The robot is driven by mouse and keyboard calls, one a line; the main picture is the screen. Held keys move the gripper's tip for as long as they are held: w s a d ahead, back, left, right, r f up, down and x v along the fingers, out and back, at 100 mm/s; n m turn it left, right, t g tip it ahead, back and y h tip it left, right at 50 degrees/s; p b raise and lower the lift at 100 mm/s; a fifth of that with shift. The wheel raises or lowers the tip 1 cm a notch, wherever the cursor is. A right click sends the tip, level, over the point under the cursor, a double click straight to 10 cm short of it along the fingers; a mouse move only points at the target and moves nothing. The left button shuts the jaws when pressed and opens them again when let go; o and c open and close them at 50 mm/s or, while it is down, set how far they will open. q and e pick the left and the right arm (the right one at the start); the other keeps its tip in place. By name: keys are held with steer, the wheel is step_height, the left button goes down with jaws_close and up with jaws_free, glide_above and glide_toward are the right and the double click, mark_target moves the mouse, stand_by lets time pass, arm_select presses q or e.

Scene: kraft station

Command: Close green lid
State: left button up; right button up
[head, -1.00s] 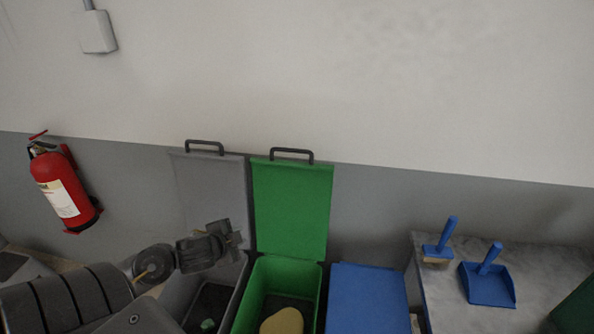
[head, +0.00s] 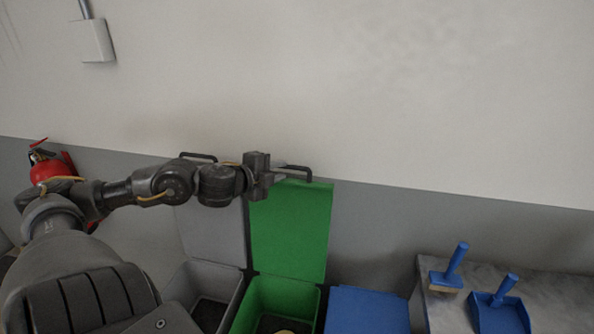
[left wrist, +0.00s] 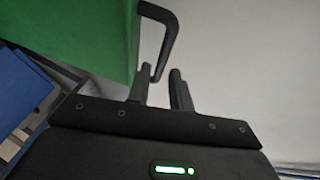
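The green lid (head: 292,228) stands open and upright against the wall behind the green bin (head: 286,295). Its dark handle (head: 304,171) is at the lid's top edge. My left gripper (head: 283,170) reaches in from the left at handle height. In the left wrist view the gripper (left wrist: 160,82) has its two fingers apart, and the end of the handle (left wrist: 168,40) shows close to the gap between the fingertips. Whether they touch it is unclear. The green lid (left wrist: 85,30) fills the upper left there. My right gripper is not in view.
A grey bin (head: 222,276) with its grey lid (head: 210,232) open stands left of the green bin. A closed blue lid (head: 366,310) is to the right. A blue brush (head: 452,267) and blue dustpan (head: 500,312) lie on a table. A fire extinguisher (head: 50,170) hangs left.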

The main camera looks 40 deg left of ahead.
mark_target(289, 168)
arm_select(q)
steer(key=shift+w, duration=0.65)
steer(key=shift+w+a+f, duration=0.1)
steer(key=shift+w+f, duration=0.05)
steer(key=shift+w, duration=0.25)
steer(key=shift+w+a, duration=0.15)
steer(key=shift+w, duration=0.2)
steer(key=p+x, duration=0.1)
steer(key=x, duration=0.2)
steer(key=shift+w+f, duration=0.15)
steer(key=shift+w, duration=0.1)
steer(key=shift+w+f+p, duration=0.25)
steer(key=shift+w+p, duration=0.05)
steer(key=shift+w, duration=0.25)
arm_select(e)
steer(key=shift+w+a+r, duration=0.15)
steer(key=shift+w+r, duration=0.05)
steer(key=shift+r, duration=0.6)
arm_select(q)
steer(key=shift+c, duration=0.2)
jaws_close()
